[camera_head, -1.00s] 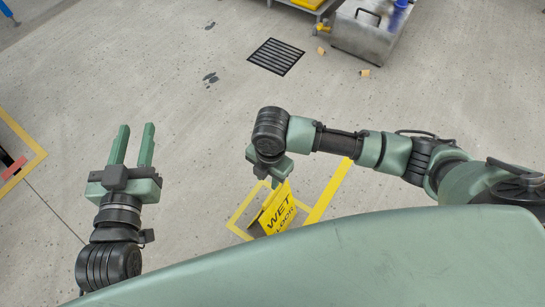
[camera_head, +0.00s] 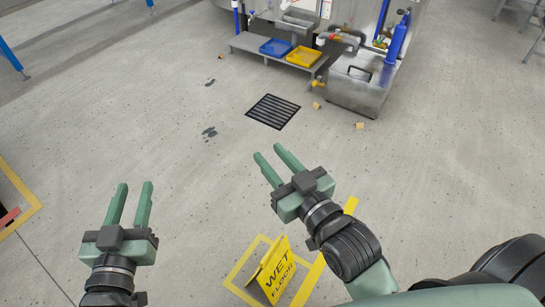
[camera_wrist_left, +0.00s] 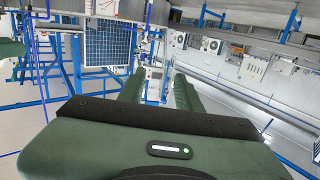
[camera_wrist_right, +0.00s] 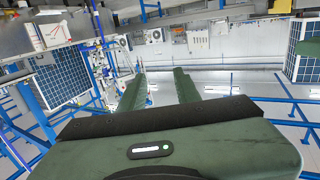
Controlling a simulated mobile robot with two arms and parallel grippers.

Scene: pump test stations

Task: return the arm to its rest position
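My left gripper (camera_head: 129,206) is at the lower left of the head view, its two green fingers apart and nothing between them. My right gripper (camera_head: 268,160) is near the middle of the head view, pointing up and to the left, its fingers also apart and empty. The left wrist view shows the left fingers (camera_wrist_left: 160,92) apart against a distant room. The right wrist view shows the right fingers (camera_wrist_right: 160,88) apart in the same way. Both grippers are clear of any object.
A yellow wet floor sign (camera_head: 272,270) stands on the floor below my right arm. Farther off are a floor drain (camera_head: 273,111), a metal box (camera_head: 362,88), and a low shelf with a blue tray (camera_head: 275,47) and a yellow tray (camera_head: 303,57). Much floor is open.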

